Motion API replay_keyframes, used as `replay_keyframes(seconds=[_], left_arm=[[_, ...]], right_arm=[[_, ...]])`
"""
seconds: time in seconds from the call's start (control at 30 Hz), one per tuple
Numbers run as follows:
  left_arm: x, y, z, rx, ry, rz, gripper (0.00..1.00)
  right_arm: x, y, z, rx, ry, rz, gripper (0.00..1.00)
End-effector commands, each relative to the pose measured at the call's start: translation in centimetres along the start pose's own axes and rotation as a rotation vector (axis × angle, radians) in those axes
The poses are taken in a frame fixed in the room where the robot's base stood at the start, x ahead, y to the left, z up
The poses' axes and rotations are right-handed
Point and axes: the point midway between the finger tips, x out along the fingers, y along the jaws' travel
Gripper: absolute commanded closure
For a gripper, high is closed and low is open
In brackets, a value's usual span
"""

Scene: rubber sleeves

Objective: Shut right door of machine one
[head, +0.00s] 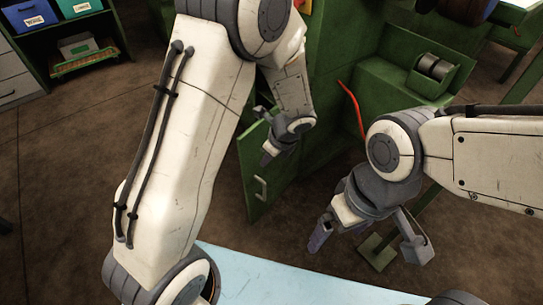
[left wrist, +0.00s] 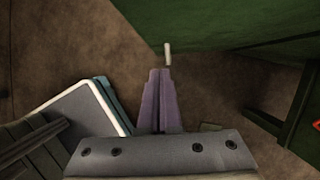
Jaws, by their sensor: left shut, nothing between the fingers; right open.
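A green door (head: 250,168) with a pale bar handle (head: 261,188) stands at the lower left of the green machine (head: 335,45). It appears swung out over the floor, though my left arm covers part of it. I cannot tell from the view whether it is the right door. My left gripper (head: 268,158) is shut and empty in front of the door's upper part. In the left wrist view its closed fingers (left wrist: 160,98) point toward the handle (left wrist: 167,53) on the green panel (left wrist: 225,22), with no clear contact. My right gripper (head: 368,248) is open and empty, right of the door.
A red curved bar (head: 352,108) stands at the machine beside my right arm. A light blue surface (head: 290,282) lies at the bottom. A shelf with bins (head: 75,45) is at the upper left. Brown floor (head: 60,170) is clear on the left.

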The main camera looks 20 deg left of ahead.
Motion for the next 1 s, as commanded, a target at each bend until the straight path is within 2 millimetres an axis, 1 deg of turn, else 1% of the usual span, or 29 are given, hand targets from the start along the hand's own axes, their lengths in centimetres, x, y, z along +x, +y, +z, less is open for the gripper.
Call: replay_keyframes(seconds=[0.03, 0.07, 0.1, 0.2, 0.4, 0.8, 1.0], left_arm=[[1.6, 0.1, -0.2, -0.002, 0.000, 0.004, 1.00], [2.1, 0.1, -0.2, -0.001, 0.001, 0.003, 1.00], [2.0, 0.0, 0.7, -0.006, 0.000, 0.000, 1.00], [2.4, 0.0, 2.2, -0.006, 0.000, 0.000, 1.00], [2.9, 0.0, 3.6, -0.003, 0.000, -0.001, 1.00], [2.9, 0.0, 3.7, 0.000, 0.000, -0.001, 1.00], [2.7, -0.8, 3.8, 0.048, 0.001, -0.019, 1.00]], right_arm=[[1.0, 0.1, 0.1, 0.000, 0.000, 0.000, 0.00], [1.2, 0.1, 0.1, 0.000, 0.000, 0.000, 0.00], [1.0, 0.1, 0.1, 0.000, -0.001, 0.000, 0.00], [1.1, 0.1, 0.1, 0.000, 0.000, 0.000, 0.00], [1.2, 0.1, 0.1, 0.000, 0.000, 0.000, 0.00], [1.2, 0.1, 0.1, 0.000, 0.000, 0.000, 0.00], [0.3, 0.0, 0.0, 0.000, 0.000, 0.000, 0.00]])
